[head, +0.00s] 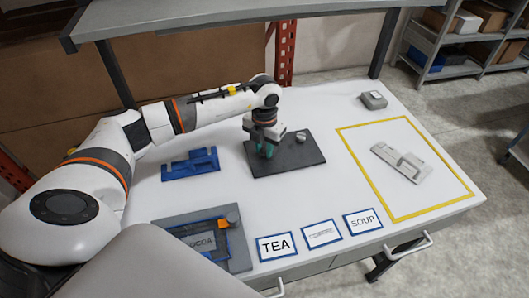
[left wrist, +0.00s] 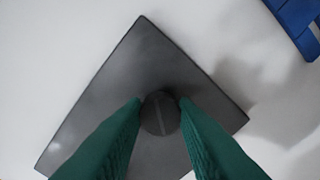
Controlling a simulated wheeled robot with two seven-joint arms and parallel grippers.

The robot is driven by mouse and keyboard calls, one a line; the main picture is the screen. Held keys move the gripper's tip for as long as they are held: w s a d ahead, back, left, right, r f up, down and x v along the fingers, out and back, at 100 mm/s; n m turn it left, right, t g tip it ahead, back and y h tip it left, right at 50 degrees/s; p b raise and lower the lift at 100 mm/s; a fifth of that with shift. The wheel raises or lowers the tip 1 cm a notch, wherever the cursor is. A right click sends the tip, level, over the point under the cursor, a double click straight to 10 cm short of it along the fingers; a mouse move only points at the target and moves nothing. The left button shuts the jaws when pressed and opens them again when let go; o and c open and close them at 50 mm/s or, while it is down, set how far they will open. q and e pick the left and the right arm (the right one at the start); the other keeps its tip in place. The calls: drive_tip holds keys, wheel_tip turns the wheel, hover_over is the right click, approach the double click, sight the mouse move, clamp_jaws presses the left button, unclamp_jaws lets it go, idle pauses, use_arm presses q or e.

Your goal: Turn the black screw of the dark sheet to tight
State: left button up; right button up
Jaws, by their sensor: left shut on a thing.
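The dark sheet (head: 290,158) lies flat on the white table in the head view, and it also fills the middle of the left wrist view (left wrist: 150,65). The black screw (left wrist: 160,113) is a round head with a slot line across it, on the sheet. My left gripper (head: 267,154) points down over the sheet's left part. Its green fingers are shut on the screw, one on each side, as the left wrist view (left wrist: 160,108) shows. In the head view the fingers hide the screw. A small light grey knob (head: 301,137) stands on the sheet's far right part. My right gripper is out of view.
A blue bracket (head: 190,164) lies left of the sheet. A grey plate with a COCOA label (head: 210,242) is at the front left. TEA, SOUP and another card line the front. A yellow outline (head: 352,150) surrounds a grey part (head: 402,162). A grey box (head: 374,100) stands behind.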

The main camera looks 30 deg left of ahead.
use_arm(q)
drive_tip(key=m+b, duration=0.2)
drive_tip(key=m, duration=0.1)
drive_tip(key=shift+w+a+m+b, duration=0.1)
drive_tip(key=shift+w+m+b, duration=0.05)
drive_tip(key=shift+m+b, duration=0.25)
drive_tip(key=m+b, duration=0.2)
drive_tip(key=m, duration=0.1)
drive_tip(key=shift+m+b, duration=0.3)
drive_tip(key=m+b, duration=0.2)
drive_tip(key=m, duration=0.1)
drive_tip(key=shift+w+r+m, duration=0.1)
drive_tip(key=shift+m, duration=0.2)
drive_tip(key=m+b, duration=0.2)
drive_tip(key=m, duration=0.1)
drive_tip(key=shift+m, duration=0.3)
drive_tip(key=m+b, duration=0.2)
drive_tip(key=m, duration=0.1)
drive_tip(key=shift+a+r+m, duration=0.1)
drive_tip(key=shift+m, duration=0.2)
drive_tip(key=m+b, duration=0.1)
drive_tip(key=m, duration=0.2)
drive_tip(key=shift+m+b, duration=0.35)
drive_tip(key=shift+m, duration=0.05)
drive_tip(key=m+b, duration=0.1)
drive_tip(key=m, duration=0.2)
drive_tip(key=shift+w+r+m+b, duration=0.1)
drive_tip(key=shift+m+b, duration=0.35)
drive_tip(key=shift+m, duration=1.45)
